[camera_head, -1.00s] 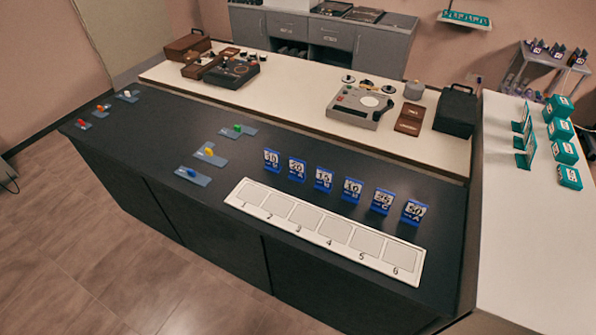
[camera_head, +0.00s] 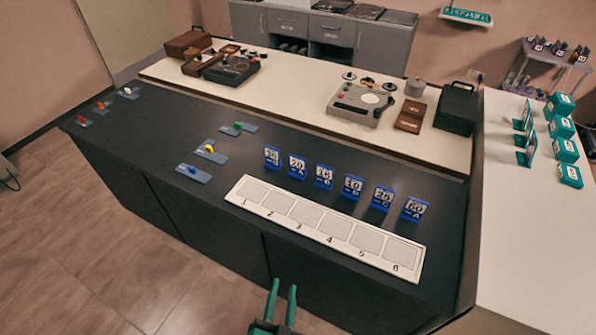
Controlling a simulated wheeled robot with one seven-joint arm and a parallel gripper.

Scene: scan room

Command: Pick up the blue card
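Several blue-framed cards stand upright in a row on the dark counter (camera_head: 330,222): the leftmost (camera_head: 272,157), then others (camera_head: 297,167), (camera_head: 324,177), (camera_head: 352,187), (camera_head: 382,198), and the rightmost (camera_head: 414,210). Each bears a number and a letter, too small to read surely. I cannot tell which one is meant. A small blue piece (camera_head: 187,168) also lies on a grey plate at the counter's left part. My gripper (camera_head: 283,286) is at the bottom of the view, in front of the counter and apart from all cards. Its two green fingers are apart with nothing between them.
A white board (camera_head: 234,197) with numbered, empty slots lies in front of the cards. A white table (camera_head: 300,110) with devices stands behind; a white table (camera_head: 525,240) with teal boxes stands right.

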